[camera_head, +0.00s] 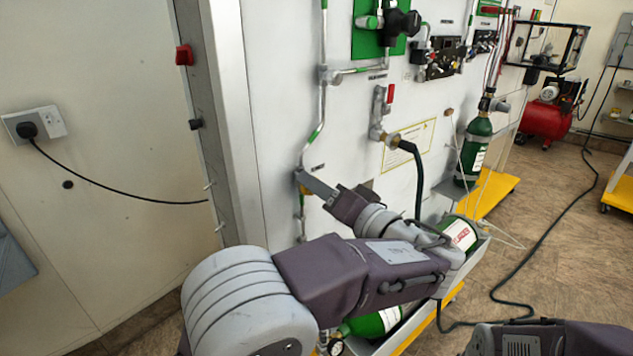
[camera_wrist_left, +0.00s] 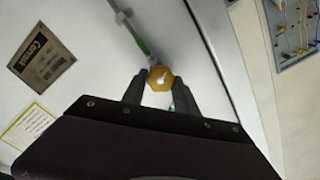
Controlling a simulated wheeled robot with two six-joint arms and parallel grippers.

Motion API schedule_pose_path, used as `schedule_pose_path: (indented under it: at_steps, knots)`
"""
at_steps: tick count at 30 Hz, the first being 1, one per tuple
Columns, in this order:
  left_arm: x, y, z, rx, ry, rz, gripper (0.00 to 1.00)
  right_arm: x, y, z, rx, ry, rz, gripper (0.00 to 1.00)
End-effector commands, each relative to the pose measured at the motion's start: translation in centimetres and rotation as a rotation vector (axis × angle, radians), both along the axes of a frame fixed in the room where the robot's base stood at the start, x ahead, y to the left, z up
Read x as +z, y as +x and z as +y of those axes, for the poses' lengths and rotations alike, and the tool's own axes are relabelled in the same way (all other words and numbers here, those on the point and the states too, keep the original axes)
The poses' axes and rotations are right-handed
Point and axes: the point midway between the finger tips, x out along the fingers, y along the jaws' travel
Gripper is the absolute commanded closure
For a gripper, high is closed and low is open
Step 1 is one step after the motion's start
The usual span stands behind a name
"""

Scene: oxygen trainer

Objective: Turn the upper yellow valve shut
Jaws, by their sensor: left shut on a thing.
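The upper yellow valve (camera_wrist_left: 160,78) shows in the left wrist view as a gold hexagonal body on a thin pipe, between my left gripper's fingertips (camera_wrist_left: 158,92). A pale part of it shows between the two dark fingers. In the head view my left gripper (camera_head: 308,180) reaches to the wall panel from the right. It is shut on the valve, and a small yellow edge of the valve (camera_head: 304,189) shows beside the fingertips. The fingers hide most of the valve there, so I cannot read its angle. My right gripper is out of view.
The white panel (camera_head: 270,90) carries pipes, a red-handled valve (camera_head: 390,94) and a black hose (camera_head: 417,175) to the right of my left gripper. Green cylinders (camera_head: 473,150) stand and lie by the panel. A cable crosses the floor at right.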

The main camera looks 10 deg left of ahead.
Motion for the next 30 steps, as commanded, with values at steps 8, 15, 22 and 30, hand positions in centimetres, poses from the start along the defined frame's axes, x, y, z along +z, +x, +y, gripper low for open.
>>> schedule_pose_path:
  at_steps: [8,15,22,30]
  knots:
    - [0.3,0.1,-0.1,-0.001,0.163,0.209,1.00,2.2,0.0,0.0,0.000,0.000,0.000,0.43]
    - [0.3,0.1,-0.1,-0.001,0.303,0.390,1.00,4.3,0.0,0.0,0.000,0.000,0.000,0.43]
    - [0.3,0.1,-0.1,0.000,0.437,0.563,1.00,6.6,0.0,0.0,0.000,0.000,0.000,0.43]
    - [0.2,0.1,-0.1,0.000,0.596,0.765,1.00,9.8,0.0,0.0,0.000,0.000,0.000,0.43]
